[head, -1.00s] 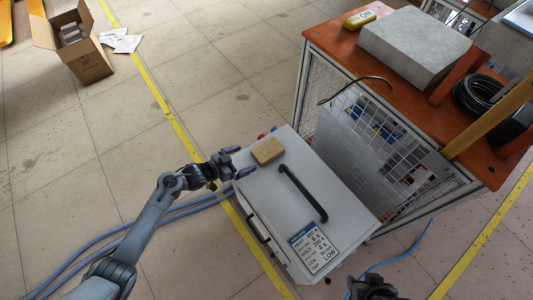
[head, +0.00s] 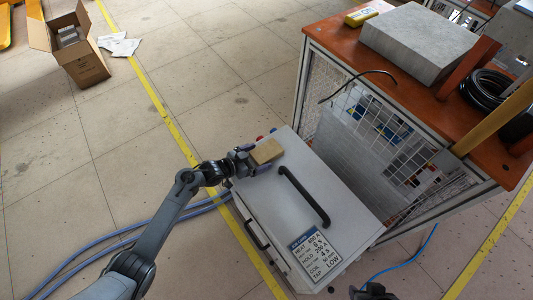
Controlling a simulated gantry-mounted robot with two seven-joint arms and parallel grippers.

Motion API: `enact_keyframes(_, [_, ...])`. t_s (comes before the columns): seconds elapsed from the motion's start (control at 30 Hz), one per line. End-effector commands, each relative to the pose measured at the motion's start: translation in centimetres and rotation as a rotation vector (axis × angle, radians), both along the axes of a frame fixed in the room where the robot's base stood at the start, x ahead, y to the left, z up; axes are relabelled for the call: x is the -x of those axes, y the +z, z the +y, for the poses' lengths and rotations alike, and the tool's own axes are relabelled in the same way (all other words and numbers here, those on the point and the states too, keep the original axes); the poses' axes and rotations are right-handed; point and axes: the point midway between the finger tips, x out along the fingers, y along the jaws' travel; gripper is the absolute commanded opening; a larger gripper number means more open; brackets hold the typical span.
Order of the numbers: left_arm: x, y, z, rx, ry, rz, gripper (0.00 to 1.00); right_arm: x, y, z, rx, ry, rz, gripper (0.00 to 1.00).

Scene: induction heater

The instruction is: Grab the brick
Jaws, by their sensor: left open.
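The brick (head: 267,151) is a small tan block lying on the light grey top of the induction heater cabinet (head: 290,215), near its far left corner. My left gripper (head: 257,158) is open at the left end of the brick, with its purple-grey fingertips close around that end. I cannot tell whether the fingers touch it. My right gripper (head: 373,292) shows only in part at the bottom edge, dark and cut off, so its jaws are hidden.
A black handle (head: 303,195) stands up from the cabinet top, right of the brick. An orange-topped bench (head: 345,50) with a grey slab (head: 418,42) stands to the right. Blue hoses (head: 195,209) run along the floor at left. An open cardboard box (head: 80,58) sits far left.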

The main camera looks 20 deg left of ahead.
Motion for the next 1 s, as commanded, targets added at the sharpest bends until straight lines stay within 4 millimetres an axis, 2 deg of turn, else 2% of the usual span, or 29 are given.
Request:
enact_keyframes(0.07, [0.0, 0.0, 0.0, 0.000, 0.000, 0.000, 0.98, 0.0, 0.0, 0.0, 0.000, 0.000, 0.000, 0.43])
enact_keyframes(0.4, [0.0, 0.0, 0.0, 0.000, 0.000, 0.000, 0.46, 0.0, 0.1, 0.1, -0.005, -0.004, 0.000, 0.43])
enact_keyframes(0.43, [0.0, 0.1, 0.0, 0.001, 0.000, -0.002, 0.43, 0.0, 0.1, 0.1, -0.005, -0.004, 0.000, 0.43])
enact_keyframes(0.77, [0.0, 0.4, 0.0, 0.000, 0.001, -0.002, 0.43, 0.0, 0.4, 0.3, -0.011, -0.007, 0.000, 0.43])
enact_keyframes(1.0, [0.0, 2.5, 0.0, 0.000, -0.001, -0.004, 0.43, 0.0, 1.9, 0.3, -0.011, -0.007, 0.000, 0.43])
